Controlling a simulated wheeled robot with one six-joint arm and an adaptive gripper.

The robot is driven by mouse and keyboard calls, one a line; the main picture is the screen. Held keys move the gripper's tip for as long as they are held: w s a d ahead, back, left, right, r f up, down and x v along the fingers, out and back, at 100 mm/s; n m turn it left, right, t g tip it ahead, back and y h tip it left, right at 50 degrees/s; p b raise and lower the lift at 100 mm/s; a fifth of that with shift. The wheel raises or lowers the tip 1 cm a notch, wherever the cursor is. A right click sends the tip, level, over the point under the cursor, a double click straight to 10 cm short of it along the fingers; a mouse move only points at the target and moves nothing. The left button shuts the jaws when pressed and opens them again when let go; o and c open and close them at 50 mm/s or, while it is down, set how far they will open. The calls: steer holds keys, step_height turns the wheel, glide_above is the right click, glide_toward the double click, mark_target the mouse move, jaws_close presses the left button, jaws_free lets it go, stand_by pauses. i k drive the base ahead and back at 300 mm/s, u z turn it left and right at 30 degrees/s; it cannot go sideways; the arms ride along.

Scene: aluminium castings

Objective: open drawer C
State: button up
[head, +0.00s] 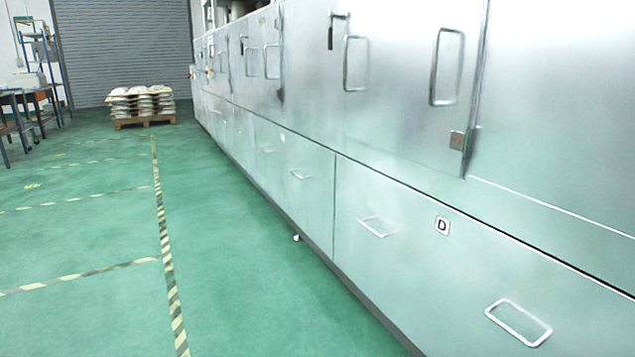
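A long row of brushed-metal cabinets runs along the right side of the head view, with low drawers under tall doors. The nearest drawer front (400,265) carries a black letter D label (442,225) and two pale loop handles, one on the left (377,227) and one on the right (518,323). Beyond it is another drawer front (315,205) with a near handle (299,174) and a far handle (266,150). A small mark (283,166) between them is too small to read. I can read no letter C. The drawer fronts look flush and shut. My gripper is not in view.
The green floor (90,240) left of the cabinets is clear, with a yellow-black striped line (165,240) along it. A small white object (296,238) sits at the cabinet base. A loaded pallet (145,122) and a shutter (125,45) are at the back; tables (20,95) stand far left.

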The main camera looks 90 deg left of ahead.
mark_target(298, 172)
steer(key=u, duration=3)
steer(key=i, duration=1.45)
steer(key=u, duration=0.3)
steer(key=i, duration=1.65)
steer(key=u, duration=0.7)
